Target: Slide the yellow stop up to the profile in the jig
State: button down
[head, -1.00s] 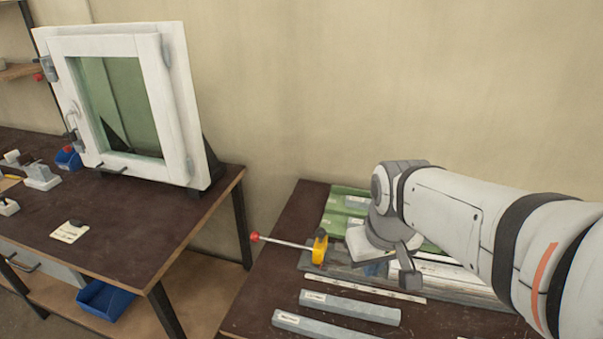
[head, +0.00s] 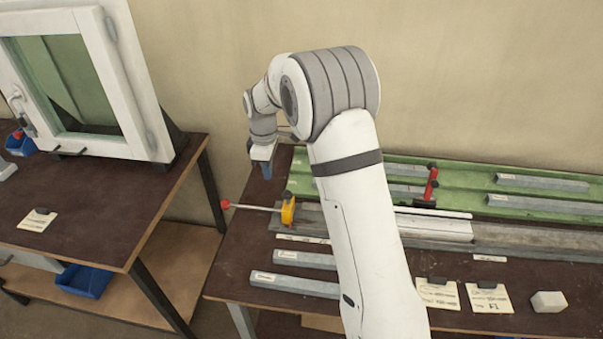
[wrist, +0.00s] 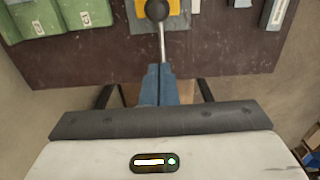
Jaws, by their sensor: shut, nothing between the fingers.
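The yellow stop (head: 288,211) sits at the left end of the grey jig (head: 312,214), with a black knob on top. A thin rod with a red knob (head: 225,204) sticks out to its left. The pale profile (head: 438,227) lies in the jig; my arm hides its left end, so the gap to the stop cannot be seen. My gripper (head: 264,166) is shut and empty, raised above and behind the rod. In the wrist view the shut blue fingers (wrist: 158,75) overlap the rod's outer end, and the stop's black knob (wrist: 157,9) is at the top edge.
A green tray (head: 460,177) with grey bars and a red-handled clamp (head: 431,184) is at the back. Loose grey bars (head: 300,285), paper notes (head: 437,294) and a pale block (head: 548,301) lie in front. A table with a white window frame (head: 120,80) stands left, across a gap.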

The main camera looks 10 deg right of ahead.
jog(key=shift+s+f+b, duration=0.1)
jog(key=shift+f+b, duration=2.05)
jog(key=shift+f, duration=1.35)
jog(key=s+d+b, duration=0.1)
jog(key=s+d, duration=0.2)
jog(key=d, duration=0.7)
jog(key=s+d+b, duration=0.1)
jog(key=s+d, duration=0.2)
jog(key=d, duration=0.7)
jog(key=shift+s+d, duration=0.3)
jog(key=shift+a, duration=0.15)
notch_tip(320, 180, up, 7)
jog(key=a+p, duration=0.1)
jog(key=p, duration=0.3)
jog(key=shift+w+p, duration=0.25)
jog(key=shift+p, duration=0.05)
jog(key=shift+a, duration=0.1)
